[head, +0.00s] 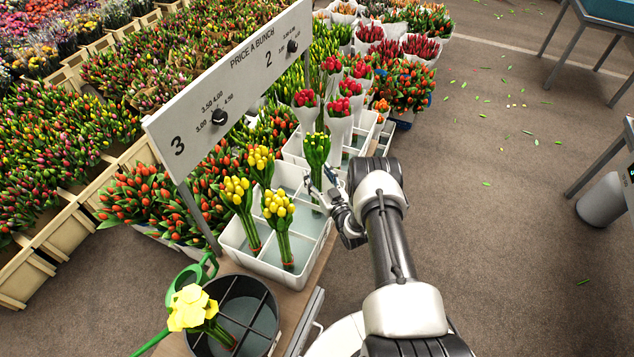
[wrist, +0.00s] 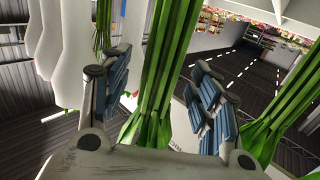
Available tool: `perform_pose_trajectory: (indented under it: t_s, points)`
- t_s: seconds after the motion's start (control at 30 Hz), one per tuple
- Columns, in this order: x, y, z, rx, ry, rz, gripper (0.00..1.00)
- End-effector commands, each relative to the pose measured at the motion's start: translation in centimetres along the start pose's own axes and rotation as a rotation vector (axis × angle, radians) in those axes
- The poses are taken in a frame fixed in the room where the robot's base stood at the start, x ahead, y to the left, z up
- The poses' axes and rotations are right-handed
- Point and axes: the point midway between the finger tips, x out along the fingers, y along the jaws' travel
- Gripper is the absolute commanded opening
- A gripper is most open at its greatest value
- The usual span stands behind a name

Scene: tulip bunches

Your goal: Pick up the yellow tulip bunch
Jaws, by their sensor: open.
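Three yellow tulip bunches stand upright in the white divided crate (head: 270,268): one at the front (head: 278,208), one at the left (head: 237,190) and one behind (head: 260,160). A greener bunch with yellowish-green buds (head: 316,148) stands at the crate's right. My gripper (head: 322,184) is open beside this greener bunch, at stem height. In the wrist view my gripper (wrist: 160,62) has its two blue-padded fingers spread. A bundle of green stems (wrist: 165,80) shows between them, not gripped. The flower heads are out of the wrist view, so their colour cannot be told there.
Another stem bundle (wrist: 290,110) shows at the right of the wrist view. A price board (head: 235,85) on posts runs behind the crate. Red tulips in white wraps (head: 338,115) stand beyond. A black divided bucket (head: 262,338) holds a pale yellow flower.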

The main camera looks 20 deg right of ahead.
Motion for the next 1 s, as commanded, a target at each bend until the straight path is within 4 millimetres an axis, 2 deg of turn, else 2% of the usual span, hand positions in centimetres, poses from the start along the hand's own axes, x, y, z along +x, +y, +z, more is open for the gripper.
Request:
perform_pose_trajectory:
  t_s: [0.1,0.33,1.0]
  points:
    - [0.95,-0.1,0.1,0.0,0.0,-0.001,0.56]
    - [1.04,-0.06,-0.01,0.0,-0.001,0.0,0.56]
    - [1.0,-0.05,0.02,0.0,-0.001,0.0,0.12]
